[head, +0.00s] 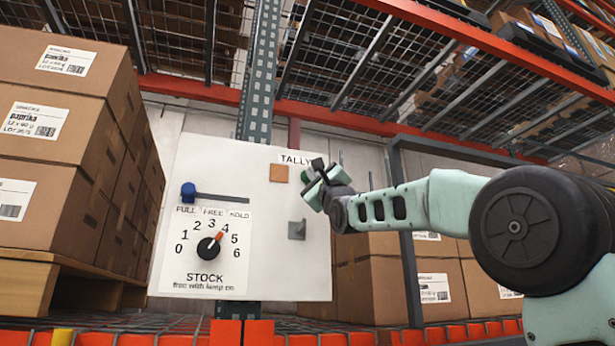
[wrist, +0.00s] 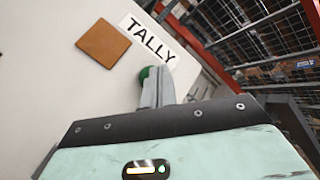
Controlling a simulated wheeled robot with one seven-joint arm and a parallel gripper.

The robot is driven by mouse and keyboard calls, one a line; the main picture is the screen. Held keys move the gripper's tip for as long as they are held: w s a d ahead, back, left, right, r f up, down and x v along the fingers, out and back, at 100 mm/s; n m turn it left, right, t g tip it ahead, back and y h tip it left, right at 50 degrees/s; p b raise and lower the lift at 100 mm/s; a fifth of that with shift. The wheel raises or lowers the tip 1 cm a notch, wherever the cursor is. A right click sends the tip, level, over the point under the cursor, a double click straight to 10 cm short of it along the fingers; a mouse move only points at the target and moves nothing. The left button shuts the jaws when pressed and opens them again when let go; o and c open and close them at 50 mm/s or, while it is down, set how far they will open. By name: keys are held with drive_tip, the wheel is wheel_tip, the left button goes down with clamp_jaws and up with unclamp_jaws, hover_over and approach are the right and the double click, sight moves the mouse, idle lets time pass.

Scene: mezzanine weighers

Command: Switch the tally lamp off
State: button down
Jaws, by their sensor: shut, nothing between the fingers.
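The white panel (head: 255,240) carries a TALLY label (head: 295,159). Below the label is a flat orange-brown square (head: 279,173), also seen in the wrist view (wrist: 103,43); I cannot tell whether it is lit. Right of the square is a round green button (wrist: 146,74), mostly hidden behind my fingers. My gripper (head: 314,181) is shut and empty, with its fingertips (wrist: 160,72) at the green button. I cannot tell whether they touch it.
The panel also has a blue-knobbed slider (head: 188,191), a STOCK dial (head: 208,248) with its orange pointer near 4, and a grey bracket (head: 297,230) below my gripper. Stacked cartons (head: 60,130) stand left of the panel. A rack post (head: 405,240) stands to the right.

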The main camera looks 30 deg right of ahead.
drive_tip(key=shift+s, duration=0.2)
drive_tip(key=s+b, duration=0.1)
drive_tip(key=s, duration=0.1)
drive_tip(key=s+a+b, duration=0.1)
drive_tip(key=s+b, duration=0.1)
drive_tip(key=s, duration=0.1)
drive_tip(key=shift+s+a, duration=0.35)
drive_tip(key=shift+a, duration=0.05)
idle(0.6)
